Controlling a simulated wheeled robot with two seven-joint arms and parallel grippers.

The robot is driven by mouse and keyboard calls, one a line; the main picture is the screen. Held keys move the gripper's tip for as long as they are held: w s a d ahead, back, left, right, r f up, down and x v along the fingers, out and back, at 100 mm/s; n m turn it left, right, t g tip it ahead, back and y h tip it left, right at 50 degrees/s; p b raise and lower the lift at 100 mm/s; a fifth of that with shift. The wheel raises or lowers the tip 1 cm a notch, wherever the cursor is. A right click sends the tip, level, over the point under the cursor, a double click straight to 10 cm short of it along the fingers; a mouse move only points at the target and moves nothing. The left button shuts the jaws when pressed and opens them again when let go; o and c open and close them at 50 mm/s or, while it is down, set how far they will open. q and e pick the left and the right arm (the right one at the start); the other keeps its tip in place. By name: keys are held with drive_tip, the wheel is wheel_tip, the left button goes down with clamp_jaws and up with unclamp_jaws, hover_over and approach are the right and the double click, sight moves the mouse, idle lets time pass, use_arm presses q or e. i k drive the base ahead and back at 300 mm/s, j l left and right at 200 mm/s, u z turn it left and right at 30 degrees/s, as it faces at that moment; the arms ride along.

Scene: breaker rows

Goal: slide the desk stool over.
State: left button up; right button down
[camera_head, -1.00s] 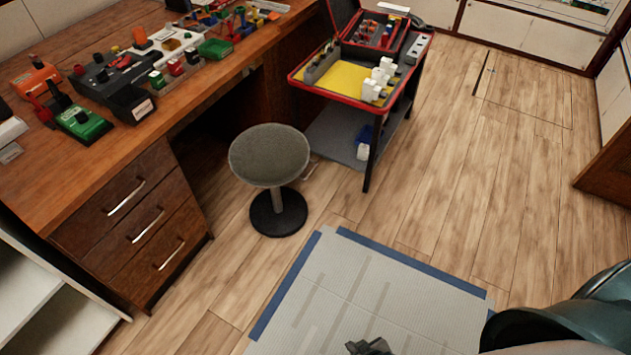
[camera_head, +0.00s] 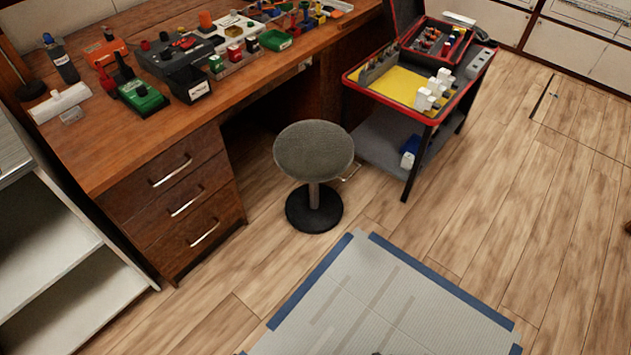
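The desk stool (camera_head: 314,151) has a round grey seat, a short post and a round black base (camera_head: 315,208). It stands upright on the wood floor, in front of the desk's knee opening and right of the drawers. Neither of my grippers shows clearly in the head view. A tiny dark bit at the bottom edge is too small to identify.
The wooden desk (camera_head: 110,150) with drawers (camera_head: 178,205) holds tools and bins. A red-edged tool cart (camera_head: 350,83) stands close right of the stool. A grey mat (camera_head: 375,300) with blue edging lies in front. White shelves (camera_head: 60,265) are at left. Floor at right is clear.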

sight(314, 152)
drive_tip(key=i+l+u, duration=0.1)
drive_tip(key=l, duration=0.3)
drive_tip(key=i+l, duration=0.25)
drive_tip(key=l, duration=0.2)
drive_tip(key=i+l+u, duration=0.15)
drive_tip(key=l, duration=0.25)
drive_tip(key=i+l+u, duration=0.1)
drive_tip(key=l, duration=0.35)
drive_tip(key=i+l+u, duration=0.1)
drive_tip(key=l, duration=0.35)
drive_tip(key=i+l, duration=0.2)
drive_tip(key=l, duration=0.25)
drive_tip(key=i+l+u, duration=0.15)
drive_tip(key=l, duration=0.3)
